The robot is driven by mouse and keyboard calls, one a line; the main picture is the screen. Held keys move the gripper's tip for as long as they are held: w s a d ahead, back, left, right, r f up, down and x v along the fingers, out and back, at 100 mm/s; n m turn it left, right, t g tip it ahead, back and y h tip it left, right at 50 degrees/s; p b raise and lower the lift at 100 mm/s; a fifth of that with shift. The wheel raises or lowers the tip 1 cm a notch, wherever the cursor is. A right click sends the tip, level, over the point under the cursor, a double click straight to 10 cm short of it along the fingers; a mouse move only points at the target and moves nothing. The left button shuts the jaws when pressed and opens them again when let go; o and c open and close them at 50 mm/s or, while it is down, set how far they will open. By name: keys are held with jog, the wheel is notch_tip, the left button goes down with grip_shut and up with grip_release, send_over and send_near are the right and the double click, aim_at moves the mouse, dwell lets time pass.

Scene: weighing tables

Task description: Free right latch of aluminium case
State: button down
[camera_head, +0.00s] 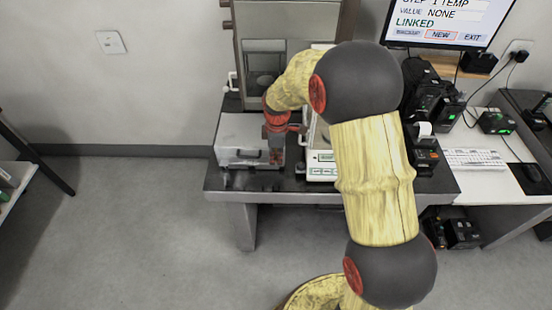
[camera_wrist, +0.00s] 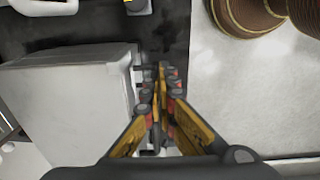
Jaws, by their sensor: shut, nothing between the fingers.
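The aluminium case (camera_head: 240,128) lies closed on the left part of the dark table, with a dark handle (camera_head: 243,157) on its front side. My gripper (camera_head: 276,160) is at the case's front right corner and covers the place of the right latch, so I cannot make out the latch or its position. In the wrist view the case's pale lid (camera_wrist: 65,105) fills the left side. There my gripper's fingertips (camera_wrist: 161,72) are together and empty, just beside the case's edge. Whether they touch the case I cannot tell.
A balance (camera_head: 322,165) stands on the table (camera_head: 225,182) close to the right of the case. A tall cabinet (camera_head: 262,35) stands behind. A small printer (camera_head: 425,150) and a monitor (camera_head: 450,22) are further right. The floor in front and to the left is clear.

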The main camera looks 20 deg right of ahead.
jog(key=f+t+b, duration=0.1)
jog(key=b, duration=0.1)
jog(key=s+t+h+b, duration=0.1)
jog(key=t+b, duration=0.1)
jog(key=b, duration=0.1)
jog(key=s+f+t+b, duration=0.1)
jog(key=b, duration=0.1)
jog(key=shift+s+a+f, duration=0.15)
jog(key=shift+a+f, duration=0.2)
jog(key=shift+s+f+b, duration=0.1)
jog(key=shift+b, duration=0.35)
jog(key=shift+s+a+f+b, duration=0.1)
jog(key=shift+s+f+b, duration=0.05)
jog(key=shift+f+b, duration=0.15)
jog(key=shift+s+a+f+b, duration=0.1)
jog(key=shift+s+f+b, duration=0.1)
jog(key=shift+f, duration=0.3)
jog(key=shift+s+f+b, duration=0.1)
jog(key=shift+f+b, duration=0.05)
jog(key=shift+f, duration=0.3)
jog(key=shift+r, duration=0.1)
jog(key=shift+w, duration=0.1)
jog(key=shift+w+d+r+p, duration=0.25)
jog(key=shift+w+p, duration=0.4)
